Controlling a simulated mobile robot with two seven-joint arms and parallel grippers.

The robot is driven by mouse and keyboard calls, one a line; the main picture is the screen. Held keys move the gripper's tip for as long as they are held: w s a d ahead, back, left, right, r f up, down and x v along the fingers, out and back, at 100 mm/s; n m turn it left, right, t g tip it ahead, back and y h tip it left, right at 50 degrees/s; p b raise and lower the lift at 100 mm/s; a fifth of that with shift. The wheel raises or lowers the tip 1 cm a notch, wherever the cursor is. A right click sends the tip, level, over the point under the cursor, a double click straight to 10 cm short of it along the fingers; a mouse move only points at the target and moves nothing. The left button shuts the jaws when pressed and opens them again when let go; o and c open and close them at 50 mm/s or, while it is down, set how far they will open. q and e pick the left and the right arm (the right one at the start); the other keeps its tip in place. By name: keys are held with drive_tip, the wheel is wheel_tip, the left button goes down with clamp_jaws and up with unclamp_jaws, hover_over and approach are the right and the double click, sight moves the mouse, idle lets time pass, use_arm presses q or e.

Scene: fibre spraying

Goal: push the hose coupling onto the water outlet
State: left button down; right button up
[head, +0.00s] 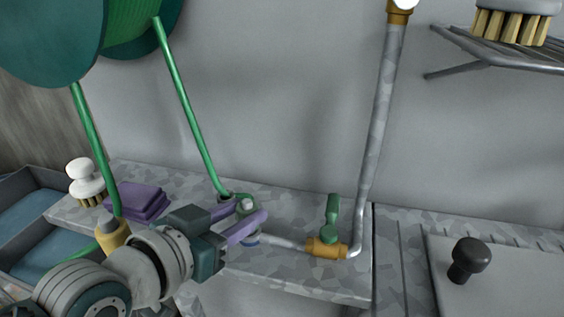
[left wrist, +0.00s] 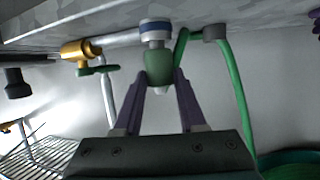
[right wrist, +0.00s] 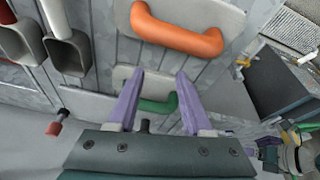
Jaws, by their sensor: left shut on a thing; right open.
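My left gripper (head: 243,216) is shut on the green hose coupling (head: 246,204), which also shows between the purple fingers in the left wrist view (left wrist: 158,66). The water outlet is a grey pipe with a blue and white ringed end (left wrist: 155,31), running from a brass valve (head: 326,248) with a green lever. In the left wrist view the coupling lines up with the outlet end and appears close against it; I cannot tell whether it is seated. In the head view a finger partly hides the outlet end. My right gripper (right wrist: 157,74) is open and empty.
The green hose (head: 185,105) hangs from a reel (head: 50,40). A purple sponge (head: 138,201) and a white brush (head: 84,178) sit left on the ledge. In the right wrist view, tools with orange (right wrist: 178,32) and green handles lie below my right gripper.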

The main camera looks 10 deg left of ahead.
use_arm(q)
drive_tip(key=shift+f, duration=0.35)
use_arm(e)
drive_tip(key=shift+f, duration=0.35)
use_arm(q)
drive_tip(key=shift+c, duration=2)
unclamp_jaws()
use_arm(e)
drive_tip(key=shift+a, duration=0.1)
use_arm(q)
drive_tip(key=shift+s+a+r, duration=0.1)
drive_tip(key=shift+s+r, duration=0.05)
drive_tip(key=shift+s, duration=0.25)
use_arm(e)
drive_tip(key=shift+r, duration=0.25)
use_arm(q)
drive_tip(key=p+v, duration=0.2)
drive_tip(key=v, duration=0.7)
use_arm(e)
wheel_tip(320, 180, up, 2)
drive_tip(key=shift+r, duration=0.1)
